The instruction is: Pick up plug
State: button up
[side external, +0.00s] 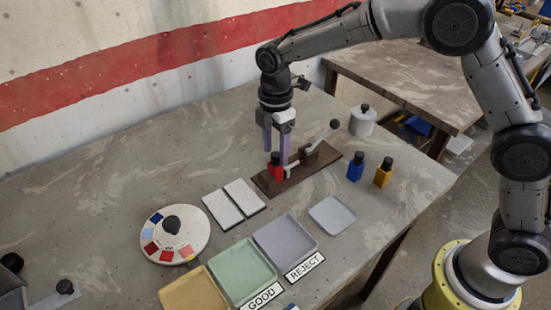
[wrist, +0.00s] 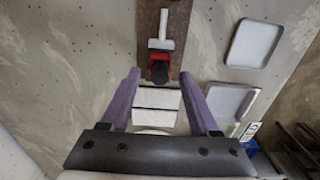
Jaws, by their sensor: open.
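A red plug with a black top (side external: 276,172) stands on a brown rail base (side external: 325,156). It also shows in the wrist view (wrist: 159,70), beside the end of a pale bar. A blue plug with a black top (side external: 356,170) and a yellow one with a black top (side external: 383,175) stand on the table to the right of the base. My gripper (side external: 276,156) is open and points down over the red plug. In the wrist view its purple fingertips (wrist: 160,77) lie one on each side of the red plug, with gaps. I cannot tell exactly how far down they reach.
A lidded white pot (side external: 362,121) stands behind. White blocks (side external: 233,203), green (side external: 242,272), grey (side external: 285,242) and yellow trays, and a colour disc (side external: 175,235) lie in front.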

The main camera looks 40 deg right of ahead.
jog(key=shift+f, duration=0.35)
grip_shut()
jog(key=shift+r, duration=0.15)
